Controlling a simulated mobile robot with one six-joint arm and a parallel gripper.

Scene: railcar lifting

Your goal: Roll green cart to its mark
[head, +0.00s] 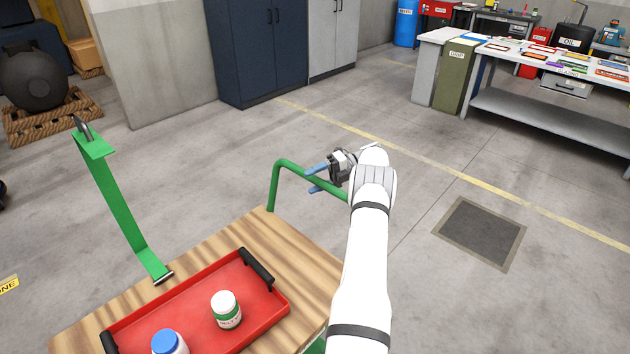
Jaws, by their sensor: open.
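The green cart has a wooden top (215,247) and a green tubular push handle (284,164) at its far right edge. My gripper (315,179) is open at this handle. Its two blue fingers show on either side of the bar in the picture; I cannot tell if they touch it. My white arm hides the handle's right end and part of the cart's right side. The cart's mark cannot be made out with certainty: a dark square with a paler border (480,233) lies on the floor to the right, and a partial yellow label (8,286) shows at the left edge.
A red tray (195,300) with a white jar (226,309) and a blue-capped bottle (169,342) sits on the cart. A green upright (121,202) rises at its left. Cabinets (268,45) and a workbench (545,115) stand behind. The floor between is clear.

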